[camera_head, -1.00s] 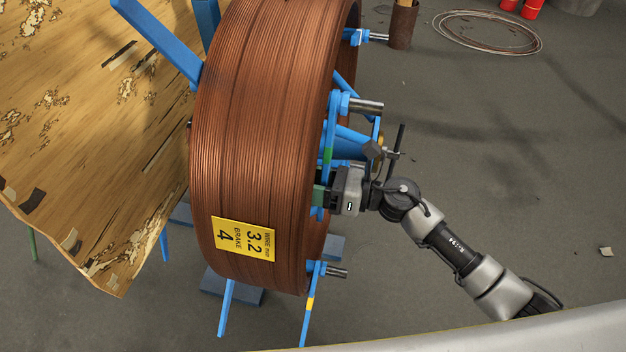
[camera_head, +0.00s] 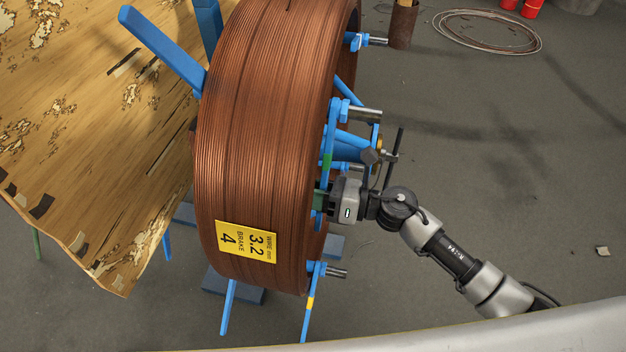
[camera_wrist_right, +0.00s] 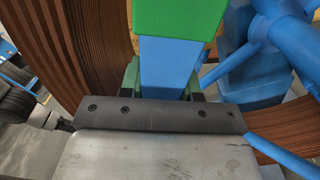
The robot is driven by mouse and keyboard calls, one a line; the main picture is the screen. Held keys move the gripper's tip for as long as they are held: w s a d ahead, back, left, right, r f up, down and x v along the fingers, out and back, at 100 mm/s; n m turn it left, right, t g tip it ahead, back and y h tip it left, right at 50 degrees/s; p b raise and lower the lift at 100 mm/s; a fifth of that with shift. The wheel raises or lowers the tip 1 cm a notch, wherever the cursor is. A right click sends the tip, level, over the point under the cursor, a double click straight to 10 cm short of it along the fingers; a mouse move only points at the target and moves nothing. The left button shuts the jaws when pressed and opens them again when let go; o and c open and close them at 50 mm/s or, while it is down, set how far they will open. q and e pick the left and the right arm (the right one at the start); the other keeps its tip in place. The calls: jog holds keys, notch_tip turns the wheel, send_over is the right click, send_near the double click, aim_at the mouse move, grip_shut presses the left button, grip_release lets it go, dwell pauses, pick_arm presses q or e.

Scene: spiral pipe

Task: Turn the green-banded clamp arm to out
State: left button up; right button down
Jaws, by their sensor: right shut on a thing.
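The green-banded clamp arm (camera_head: 327,140) is a blue bar at the right-hand face of the copper wire coil (camera_head: 262,130). Its upper end is at a blue hub with a metal pin, and it hangs down along the coil's edge. My right gripper (camera_head: 319,201) is shut on the lower part of this bar, below the green band. In the right wrist view, the green band (camera_wrist_right: 178,16) fills the top, with the bar's blue part between the fingers of the gripper (camera_wrist_right: 163,85). My left gripper is not in view.
A yellow-banded clamp arm (camera_head: 311,300) hangs at the coil's lower right. A blue frame with a central hub (camera_head: 353,141) carries the coil. A worn wooden sheet (camera_head: 100,120) stands left. A rusty can (camera_head: 403,25) and loose wire (camera_head: 488,30) lie behind.

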jog(key=shift+s+a+r+m+p, duration=0.3)
jog(key=shift+s+r+m+p, duration=0.35)
jog(key=shift+s, duration=0.25)
jog(key=c, duration=0.8)
grip_release()
jog(key=shift+d, duration=0.15)
